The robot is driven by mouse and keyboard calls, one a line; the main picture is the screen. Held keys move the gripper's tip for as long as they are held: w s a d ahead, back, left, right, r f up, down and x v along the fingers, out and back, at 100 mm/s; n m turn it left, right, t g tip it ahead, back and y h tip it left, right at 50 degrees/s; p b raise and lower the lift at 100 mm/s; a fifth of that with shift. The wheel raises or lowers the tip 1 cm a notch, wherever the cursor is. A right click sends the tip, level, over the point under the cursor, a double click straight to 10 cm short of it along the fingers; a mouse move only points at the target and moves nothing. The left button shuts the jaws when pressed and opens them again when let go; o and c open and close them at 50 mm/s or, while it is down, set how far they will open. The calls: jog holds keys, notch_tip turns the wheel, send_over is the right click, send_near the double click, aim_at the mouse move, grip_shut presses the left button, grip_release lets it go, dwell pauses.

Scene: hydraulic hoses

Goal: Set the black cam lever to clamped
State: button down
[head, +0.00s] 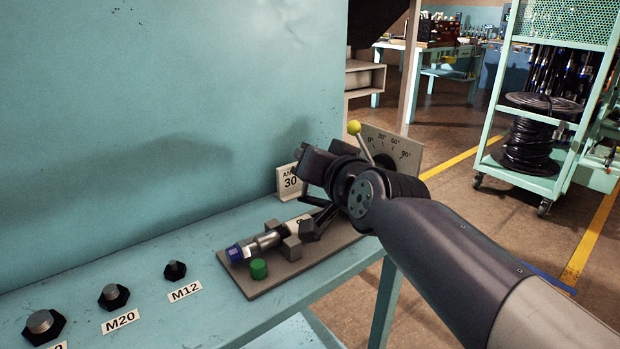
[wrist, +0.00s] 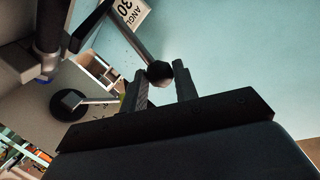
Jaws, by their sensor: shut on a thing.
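The black cam lever (wrist: 127,40) shows in the wrist view as a dark bar running from the upper left down to a black knob (wrist: 158,72). My gripper (wrist: 160,80) is shut on this knob, one finger on each side. In the head view my gripper is above the right part of the fixture plate (head: 268,284), and my wrist hides most of the lever. A silver hose fitting (head: 263,242) with a blue end lies in a grey block on the plate. I cannot tell the lever's exact angle in the head view.
A yellow-knobbed rod (head: 354,128) stands by an angle dial (head: 402,150) right behind my wrist. An angle card (head: 290,182) reads 30. A green cap (head: 258,268) sits at the plate's front. Several black nuts line the bench's left; a teal wall (head: 150,110) rises behind.

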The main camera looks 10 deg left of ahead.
aim_at(325, 203)
jog(key=shift+s+d+f+t+b, duration=0.3)
jog(key=shift+f+t+b, duration=0.1)
jog(key=shift+b, duration=1)
jog(key=s+d+f+b, duration=0.1)
jog(key=b, duration=0.3)
jog(key=shift+d+f, duration=0.15)
jog(key=shift+s+d+f+b, duration=0.1)
jog(key=shift+f+b, duration=0.1)
jog(key=shift+b, duration=0.25)
jog(key=c, duration=1.1)
grip_release()
jog(key=shift+r, duration=0.15)
jog(key=shift+s+d+r, duration=0.15)
